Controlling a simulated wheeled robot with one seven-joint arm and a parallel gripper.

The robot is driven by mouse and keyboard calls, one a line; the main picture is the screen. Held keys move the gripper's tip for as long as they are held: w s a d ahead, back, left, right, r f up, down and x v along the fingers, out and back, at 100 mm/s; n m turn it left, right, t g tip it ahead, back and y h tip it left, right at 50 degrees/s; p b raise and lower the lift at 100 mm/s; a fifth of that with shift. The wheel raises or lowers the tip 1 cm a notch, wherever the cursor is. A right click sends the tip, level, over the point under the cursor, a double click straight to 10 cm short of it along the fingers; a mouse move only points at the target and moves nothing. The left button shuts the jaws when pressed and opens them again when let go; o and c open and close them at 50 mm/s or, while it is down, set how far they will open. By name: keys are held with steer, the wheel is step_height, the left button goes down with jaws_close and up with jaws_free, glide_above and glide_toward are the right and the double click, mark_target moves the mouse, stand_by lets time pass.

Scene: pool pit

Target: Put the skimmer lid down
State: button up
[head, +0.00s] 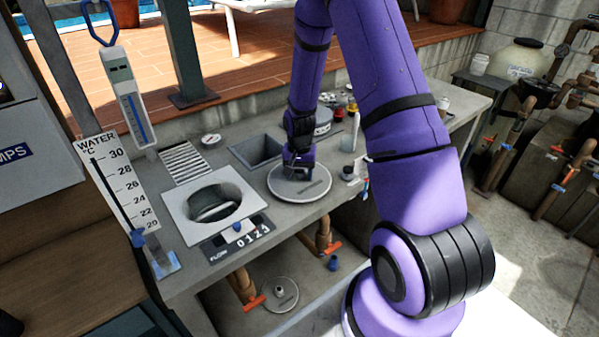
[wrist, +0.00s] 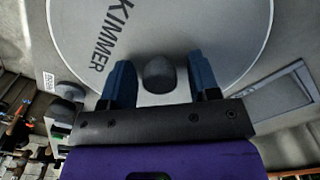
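The skimmer lid (head: 316,196) is a pale grey disc lying, as far as I can see, flat on the grey bench right of the skimmer opening. In the wrist view its face (wrist: 205,25) fills the upper part and shows the word SKIMMER, partly cut off. A dark round knob (wrist: 160,74) stands on it. My gripper (head: 297,166) is over the lid. In the wrist view my gripper (wrist: 162,84) has its blue fingers either side of the knob, with a visible gap on each side. The skimmer opening's square plate (head: 178,202) has a round uncovered hole with a basket inside.
A square recess (head: 257,150) and a slatted grate (head: 184,163) lie behind on the bench (head: 347,158). A flow counter (head: 237,240) is at the front edge. A thermometer board (head: 122,190) stands left. Bottles and small items crowd the bench right of the lid.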

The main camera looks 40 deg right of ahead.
step_height(320, 180, up, 13)
step_height(320, 180, up, 9)
steer(key=n+t, duration=0.1)
steer(key=n, duration=0.1)
glide_above(299, 171)
steer(key=s+a, duration=0.3)
steer(key=s+a+r+n+t, duration=0.2)
steer(key=s+a+r, duration=0.3)
steer(key=s+r, duration=0.3)
steer(key=s+a+r+n+t, duration=0.2)
steer(key=s+a+r+n, duration=0.2)
steer(key=s+r, duration=0.5)
steer(key=s+a, duration=0.1)
steer(key=s, duration=0.5)
steer(key=shift+s+r+n, duration=0.2)
steer(key=shift+s+n, duration=0.05)
steer(key=shift+n, duration=0.05)
steer(key=shift+d, duration=0.1)
